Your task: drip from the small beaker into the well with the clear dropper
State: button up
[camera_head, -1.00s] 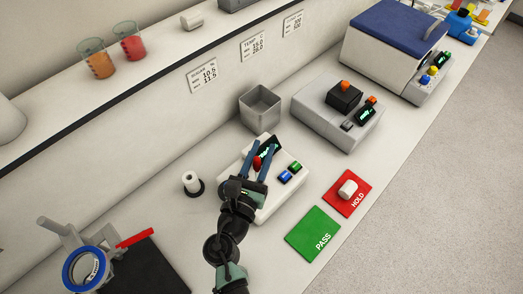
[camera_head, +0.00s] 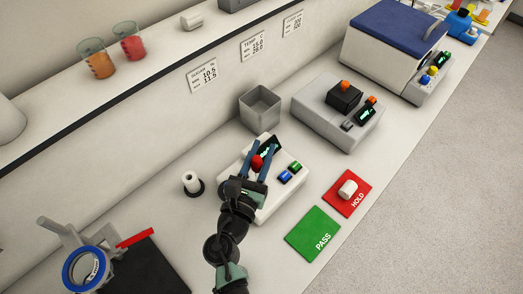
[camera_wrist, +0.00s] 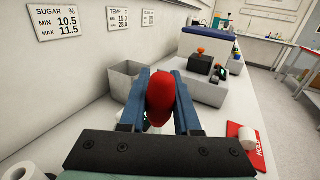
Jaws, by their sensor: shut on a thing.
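My gripper (camera_head: 256,160) is shut on a dropper with a red bulb (camera_head: 257,163). The bulb (camera_wrist: 161,98) also shows between the two blue fingers of my gripper (camera_wrist: 160,76) in the wrist view. The dropper's clear stem and tip are hidden. My gripper is over a white instrument (camera_head: 262,205) with a dark display and blue and green buttons. Its well is hidden, so I cannot tell whether the tip is in it. A beaker of orange liquid (camera_head: 99,64) and one of red liquid (camera_head: 131,46) stand on the shelf. I cannot tell which is the small beaker.
A grey open bin (camera_head: 255,116) and a grey instrument (camera_head: 318,110) stand beyond my gripper. A white cylinder on a dark base (camera_head: 191,179) is to the left. The green PASS mat (camera_head: 308,237) and red HOLD mat (camera_head: 335,196), with a white piece, are on the right.

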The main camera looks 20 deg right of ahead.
notch_tip(320, 180, up, 4)
jog(key=p, duration=0.4)
